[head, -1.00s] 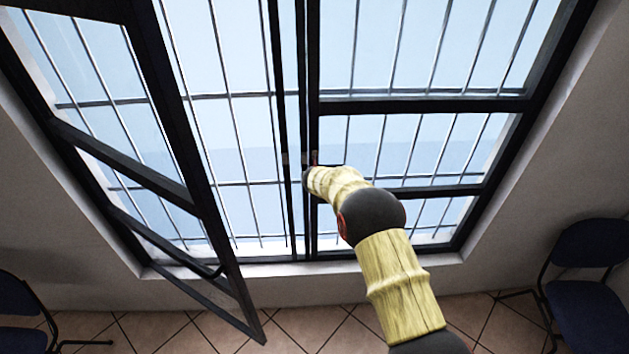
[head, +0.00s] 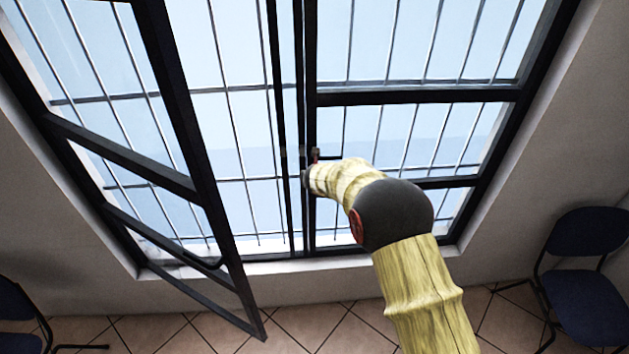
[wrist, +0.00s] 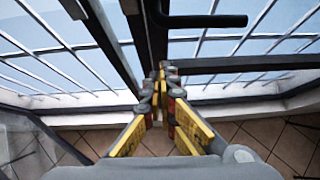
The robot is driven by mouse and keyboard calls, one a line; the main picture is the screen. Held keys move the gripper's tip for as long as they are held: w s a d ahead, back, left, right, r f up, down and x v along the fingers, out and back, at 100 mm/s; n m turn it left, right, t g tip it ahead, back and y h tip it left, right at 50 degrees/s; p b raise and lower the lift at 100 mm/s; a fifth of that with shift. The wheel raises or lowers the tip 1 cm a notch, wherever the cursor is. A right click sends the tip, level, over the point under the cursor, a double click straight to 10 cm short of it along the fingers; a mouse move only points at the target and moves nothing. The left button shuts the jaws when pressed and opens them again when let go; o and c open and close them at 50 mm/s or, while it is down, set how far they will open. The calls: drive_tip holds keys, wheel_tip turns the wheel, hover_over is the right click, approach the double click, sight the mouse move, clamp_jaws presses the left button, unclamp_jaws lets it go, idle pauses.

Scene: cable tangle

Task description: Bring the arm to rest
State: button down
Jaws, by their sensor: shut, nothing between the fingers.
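My arm reaches up and forward in the head view, with a yellow wood-grained forearm and a dark rounded elbow. My gripper (wrist: 163,75) shows best in the wrist view. Its yellow and grey fingers come together at the tips, with nothing between them. In the head view my gripper is mostly hidden beyond the end of the arm, in front of the window's dark middle post. No cable is visible in either view.
A barred window (head: 420,95) with a dark frame fills the background. Its left sash (head: 190,160) stands open into the room. Dark blue chairs stand at the right (head: 590,265) and left (head: 20,315). The tiled floor (head: 310,325) between them looks clear.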

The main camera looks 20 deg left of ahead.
drive_tip(key=shift+v, duration=1.85)
drive_tip(key=shift+d+f, duration=0.1)
